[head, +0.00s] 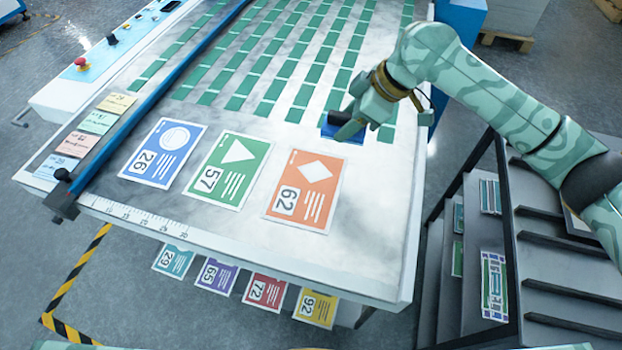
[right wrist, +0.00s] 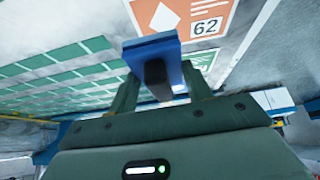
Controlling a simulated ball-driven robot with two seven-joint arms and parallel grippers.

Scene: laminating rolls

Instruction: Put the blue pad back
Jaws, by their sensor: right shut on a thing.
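The blue pad (head: 342,133) is at the right part of the white table, behind the orange card 62, partly hidden by my right gripper (head: 358,118). In the right wrist view the blue pad (right wrist: 150,46) has a dark handle (right wrist: 156,78), which lies between the two fingers of my right gripper (right wrist: 157,85). The gripper is shut on the pad. I cannot tell whether the pad touches the table. My left gripper is not in view.
Cards 26 (head: 163,153), 57 (head: 229,168) and 62 (head: 304,190) lie along the table's front. Rows of green rectangles (head: 260,65) cover the surface behind. A blue rail (head: 160,85) runs along the left. A dark shelf rack (head: 500,240) stands at the right.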

